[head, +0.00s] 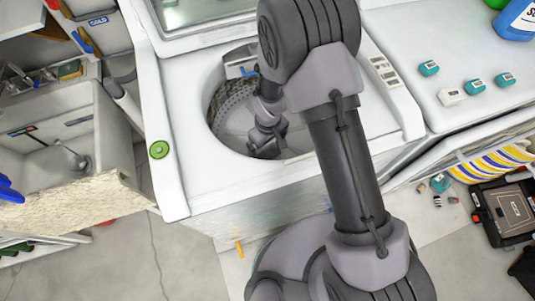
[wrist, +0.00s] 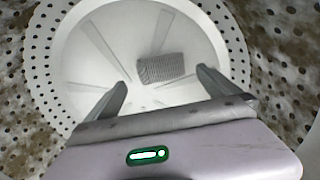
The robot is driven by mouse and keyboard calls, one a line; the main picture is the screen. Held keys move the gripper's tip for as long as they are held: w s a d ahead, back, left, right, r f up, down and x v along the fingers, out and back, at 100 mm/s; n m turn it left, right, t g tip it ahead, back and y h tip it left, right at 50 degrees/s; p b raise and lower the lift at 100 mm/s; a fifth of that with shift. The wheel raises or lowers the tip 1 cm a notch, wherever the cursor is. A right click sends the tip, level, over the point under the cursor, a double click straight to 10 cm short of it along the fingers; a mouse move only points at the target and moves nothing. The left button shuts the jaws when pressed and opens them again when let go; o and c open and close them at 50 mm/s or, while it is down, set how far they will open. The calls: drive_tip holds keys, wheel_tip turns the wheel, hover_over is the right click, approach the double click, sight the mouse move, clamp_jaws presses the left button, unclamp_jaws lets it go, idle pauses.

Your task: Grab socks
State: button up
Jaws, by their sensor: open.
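A small grey ribbed piece of cloth, likely the socks (wrist: 161,68), lies on the white bottom of the washer drum (wrist: 85,65) in the wrist view. My gripper (wrist: 162,88) is open above it, with one finger on each side of the cloth in the picture and nothing between them. The cloth looks apart from both fingers. In the head view my arm reaches down into the round opening of the top-loading washer (head: 180,115).
The perforated drum wall (wrist: 285,50) surrounds my gripper closely. A sink (head: 55,150) stands left of the washer. A white appliance (head: 440,60) with teal and white small boxes stands right. A black case (head: 508,210) and small items lie on the floor at right.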

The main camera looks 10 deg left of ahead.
sight(267, 151)
drive_tip(key=f+b, duration=0.1)
drive_tip(key=f, duration=0.1)
drive_tip(key=f+b, duration=0.2)
drive_tip(key=f, duration=0.1)
drive_tip(key=shift+s+a+f, duration=0.15)
drive_tip(key=shift+s+f, duration=0.05)
drive_tip(key=shift+f, duration=0.05)
drive_tip(key=shift+r, duration=0.15)
drive_tip(key=c, duration=1.3)
